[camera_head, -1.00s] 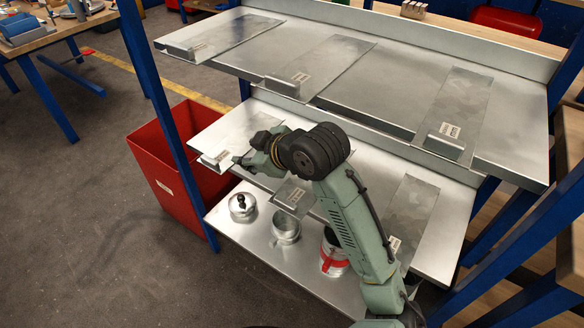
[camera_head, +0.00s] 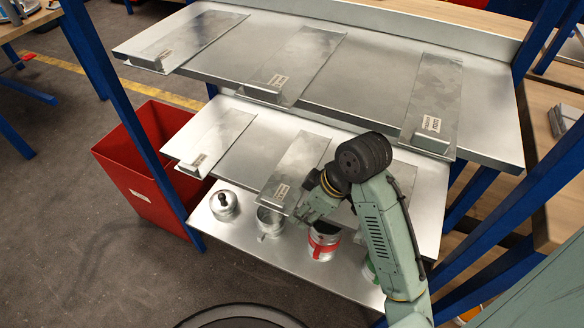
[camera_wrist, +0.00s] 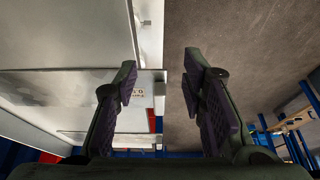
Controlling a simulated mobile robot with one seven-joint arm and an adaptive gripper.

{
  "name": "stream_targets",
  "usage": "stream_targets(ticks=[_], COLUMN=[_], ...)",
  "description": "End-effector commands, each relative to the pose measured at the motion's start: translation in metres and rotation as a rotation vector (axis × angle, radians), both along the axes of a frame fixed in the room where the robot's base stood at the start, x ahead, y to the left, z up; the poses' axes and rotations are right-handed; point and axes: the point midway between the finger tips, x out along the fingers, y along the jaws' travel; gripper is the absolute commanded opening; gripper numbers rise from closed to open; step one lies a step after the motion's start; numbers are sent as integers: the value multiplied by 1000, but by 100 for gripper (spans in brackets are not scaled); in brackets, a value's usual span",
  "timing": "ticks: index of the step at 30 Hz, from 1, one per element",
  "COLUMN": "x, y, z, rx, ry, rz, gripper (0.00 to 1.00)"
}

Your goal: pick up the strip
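Several flat grey metal strips with a folded, labelled front lip lie on two shelves. On the lower shelf are a left strip (camera_head: 215,140), a middle strip (camera_head: 300,165) and a right strip (camera_head: 403,178) partly hidden by my arm. My gripper (camera_head: 302,214) is at the front end of the middle strip, just right of its label. In the wrist view my gripper (camera_wrist: 160,82) has its fingers wide apart with nothing held between them. A labelled strip end (camera_wrist: 146,91) shows behind and beside the left finger. I cannot tell whether they touch.
More strips lie on the upper shelf (camera_head: 350,100), above my gripper. Below, the bottom shelf (camera_head: 255,252) holds a lidded pot (camera_head: 224,206), an open metal can (camera_head: 270,222) and a red-banded can (camera_head: 322,243). A red bin (camera_head: 140,165) stands left; blue posts frame the rack.

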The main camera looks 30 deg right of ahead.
Motion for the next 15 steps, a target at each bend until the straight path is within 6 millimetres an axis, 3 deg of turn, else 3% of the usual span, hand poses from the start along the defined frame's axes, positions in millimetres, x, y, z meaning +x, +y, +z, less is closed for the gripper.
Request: stream_targets(ticks=[15], x=[50], y=[39], z=[4], rx=[0], ry=[1], rz=[4], gripper=[38])
